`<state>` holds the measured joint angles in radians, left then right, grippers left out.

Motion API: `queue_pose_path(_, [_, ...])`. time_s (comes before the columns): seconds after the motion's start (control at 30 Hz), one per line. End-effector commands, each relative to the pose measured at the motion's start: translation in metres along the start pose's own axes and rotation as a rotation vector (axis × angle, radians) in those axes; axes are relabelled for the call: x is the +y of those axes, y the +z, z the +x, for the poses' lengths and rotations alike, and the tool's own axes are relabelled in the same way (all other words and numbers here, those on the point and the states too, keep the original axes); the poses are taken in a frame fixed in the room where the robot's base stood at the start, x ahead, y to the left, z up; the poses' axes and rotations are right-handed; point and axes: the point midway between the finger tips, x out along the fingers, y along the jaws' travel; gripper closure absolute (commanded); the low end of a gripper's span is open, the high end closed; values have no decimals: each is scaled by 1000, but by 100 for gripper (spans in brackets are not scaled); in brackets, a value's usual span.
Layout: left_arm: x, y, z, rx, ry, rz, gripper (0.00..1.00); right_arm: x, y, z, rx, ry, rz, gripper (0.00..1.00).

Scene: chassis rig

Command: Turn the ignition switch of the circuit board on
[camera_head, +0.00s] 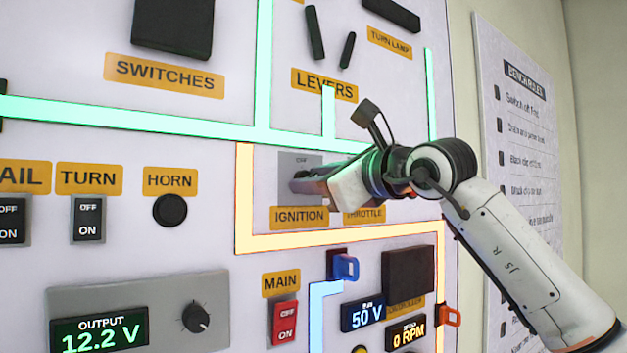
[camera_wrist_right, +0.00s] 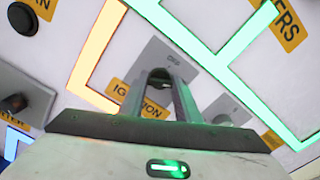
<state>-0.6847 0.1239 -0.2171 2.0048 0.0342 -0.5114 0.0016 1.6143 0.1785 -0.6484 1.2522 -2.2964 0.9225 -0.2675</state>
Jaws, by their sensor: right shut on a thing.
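The ignition switch's grey plate (camera_head: 292,160) is on the upright white board, above the orange IGNITION label (camera_head: 298,216). My right gripper (camera_head: 302,184) reaches in from the right and is shut on the switch's knob, which it mostly hides. In the right wrist view, the two fingers of the gripper (camera_wrist_right: 162,82) meet the knob in front of the grey plate (camera_wrist_right: 158,58). The OFF mark shows on the plate above the fingers. The knob's exact angle is hard to tell. My left gripper is not in view.
The THROTTLE label (camera_head: 364,215) is partly hidden below my right gripper. The HORN button (camera_head: 170,210) is to the left, and the red MAIN switch (camera_head: 285,322) is below. Levers (camera_head: 315,32) stick out above. A paper notice (camera_head: 520,130) hangs at the right.

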Motion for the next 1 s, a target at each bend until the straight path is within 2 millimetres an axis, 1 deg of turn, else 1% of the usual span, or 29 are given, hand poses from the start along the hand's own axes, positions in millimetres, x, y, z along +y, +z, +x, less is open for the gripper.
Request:
queue_pose_path(0.07, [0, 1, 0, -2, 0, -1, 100, 1, -1, 0, 3, 3, 4, 93])
queue_pose_path(0.1, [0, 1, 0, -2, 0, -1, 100, 1, -1, 0, 3, 3, 4, 65])
queue_pose_path(0.17, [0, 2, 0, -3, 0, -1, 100, 1, -1, 0, 2, 3, 3, 55])
queue_pose_path(0.47, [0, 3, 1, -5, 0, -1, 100, 0, -1, -1, 0, 1, 1, 54])
queue_pose_path(0.57, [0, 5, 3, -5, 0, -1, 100, 0, -1, -8, -1, -1, 0, 54])
queue_pose_path(0.67, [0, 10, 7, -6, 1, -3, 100, 0, -2, -23, -2, -2, -1, 54])
queue_pose_path(0.9, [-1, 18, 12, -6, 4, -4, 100, 0, -3, -71, 0, -1, -1, 54])
queue_pose_path(1.0, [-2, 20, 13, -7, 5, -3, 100, 0, -2, -86, 0, -1, 0, 54])
